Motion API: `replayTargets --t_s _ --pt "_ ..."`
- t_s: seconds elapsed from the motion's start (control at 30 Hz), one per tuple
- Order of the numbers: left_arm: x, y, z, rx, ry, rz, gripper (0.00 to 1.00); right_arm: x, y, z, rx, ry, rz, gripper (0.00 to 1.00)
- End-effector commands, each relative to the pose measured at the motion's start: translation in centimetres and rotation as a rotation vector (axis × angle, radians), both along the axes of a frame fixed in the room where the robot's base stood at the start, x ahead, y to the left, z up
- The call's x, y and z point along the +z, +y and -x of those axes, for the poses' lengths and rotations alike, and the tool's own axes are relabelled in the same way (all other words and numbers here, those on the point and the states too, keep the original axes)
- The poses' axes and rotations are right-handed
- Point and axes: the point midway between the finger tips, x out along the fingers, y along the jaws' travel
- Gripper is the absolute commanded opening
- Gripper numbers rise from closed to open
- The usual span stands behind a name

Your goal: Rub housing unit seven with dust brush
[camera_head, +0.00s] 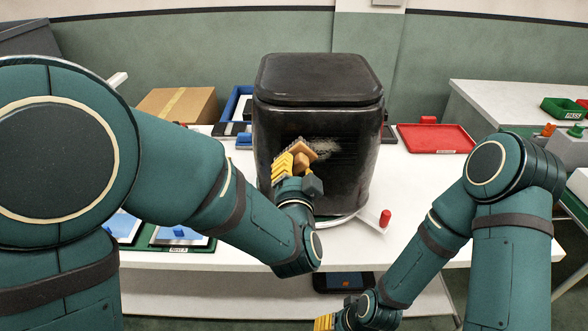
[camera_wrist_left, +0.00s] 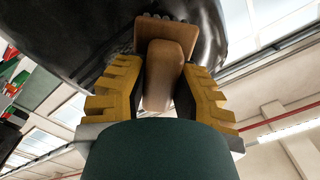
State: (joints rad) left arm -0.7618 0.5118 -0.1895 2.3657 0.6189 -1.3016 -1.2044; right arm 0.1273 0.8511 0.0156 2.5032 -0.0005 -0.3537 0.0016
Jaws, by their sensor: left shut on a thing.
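A large black housing unit (camera_head: 345,165) stands upright on the white table in the middle of the head view. A pale dusty patch shows on its front face. My left gripper (camera_head: 290,164) is in front of this face, shut on the wooden dust brush (camera_head: 302,148). In the left wrist view the brush handle (camera_wrist_left: 163,75) sits between the yellow fingers (camera_wrist_left: 160,88), with the brush head against or very near the dark housing (camera_wrist_left: 85,30). The bristles are mostly hidden. My right gripper (camera_head: 325,322) is low at the bottom edge, partly cut off; its jaws are unclear.
A cardboard box (camera_head: 178,105) and a blue tray (camera_head: 236,104) stand behind at left. A red tray (camera_head: 436,139) lies right of the housing. A small white part with a red knob (camera_head: 385,218) is near the table's front edge. A side table (camera_head: 500,100) holds a green bin (camera_head: 562,108).

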Motion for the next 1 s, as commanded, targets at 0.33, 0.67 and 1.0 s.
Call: replayTargets --t_s 0.33,0.67,1.0 --pt "0.0 0.0 -0.6 0.001 -0.001 0.0 0.0 0.0 0.0 0.0 0.0 0.0 0.0 0.59" --pt "0.0 0.0 -1.3 0.0 0.0 0.0 0.0 0.0 0.0 0.0 0.0 0.0 0.0 0.59" --pt "0.0 0.0 -1.9 0.0 0.0 -0.001 0.0 0.0 0.0 0.0 0.0 0.0 0.0 0.59"
